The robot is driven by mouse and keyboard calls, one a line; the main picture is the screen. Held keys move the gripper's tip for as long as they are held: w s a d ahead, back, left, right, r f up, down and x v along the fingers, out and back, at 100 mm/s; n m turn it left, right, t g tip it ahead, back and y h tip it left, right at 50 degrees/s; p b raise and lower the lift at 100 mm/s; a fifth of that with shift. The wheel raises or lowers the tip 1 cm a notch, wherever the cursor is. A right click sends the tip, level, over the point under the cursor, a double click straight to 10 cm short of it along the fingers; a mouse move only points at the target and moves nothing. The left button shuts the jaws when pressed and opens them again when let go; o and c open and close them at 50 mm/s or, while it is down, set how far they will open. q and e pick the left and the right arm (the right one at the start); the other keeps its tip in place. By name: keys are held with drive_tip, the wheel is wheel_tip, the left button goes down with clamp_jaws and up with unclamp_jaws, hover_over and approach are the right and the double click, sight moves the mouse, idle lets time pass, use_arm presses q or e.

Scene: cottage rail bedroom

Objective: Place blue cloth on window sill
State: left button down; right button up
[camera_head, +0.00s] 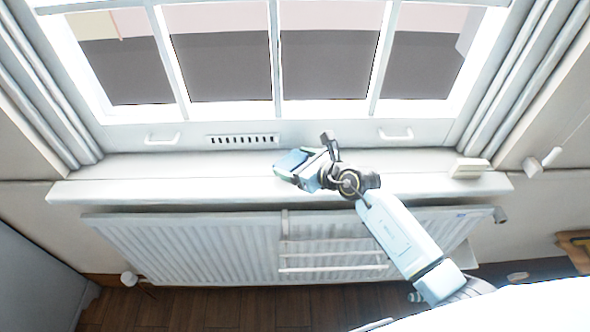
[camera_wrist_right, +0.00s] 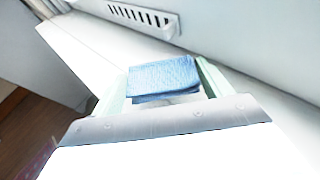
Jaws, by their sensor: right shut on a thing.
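The blue cloth (camera_wrist_right: 163,77) is a folded, flat rectangle held between the two pale fingers of my right gripper (camera_wrist_right: 165,85) in the right wrist view. In the head view the cloth (camera_head: 291,160) shows as a small blue patch at the tip of my right gripper (camera_head: 297,168). The gripper is shut on it. Both are over the middle of the white window sill (camera_head: 160,184); I cannot tell whether the cloth touches the sill. The sill also shows in the wrist view (camera_wrist_right: 85,45). My left gripper is not in view.
A small white box (camera_head: 469,168) stands at the right end of the sill. The sill's left half is clear. A white radiator (camera_head: 190,245) hangs below. The window frame has a vent grille (camera_head: 242,140) and two handles behind the sill.

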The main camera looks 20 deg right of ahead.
drive_tip(key=shift+f, duration=1.15)
drive_tip(key=shift+f+b, duration=0.2)
drive_tip(key=shift+b, duration=0.15)
drive_tip(key=o, duration=0.9)
drive_tip(key=shift+o, duration=0.2)
drive_tip(key=shift+r, duration=0.15)
drive_tip(key=shift+s+d+r, duration=0.1)
drive_tip(key=shift+s+r, duration=0.05)
drive_tip(key=p+v, duration=0.2)
drive_tip(key=v, duration=0.9)
drive_tip(key=shift+s+d, duration=0.2)
drive_tip(key=shift+s, duration=0.05)
drive_tip(key=shift+r, duration=0.1)
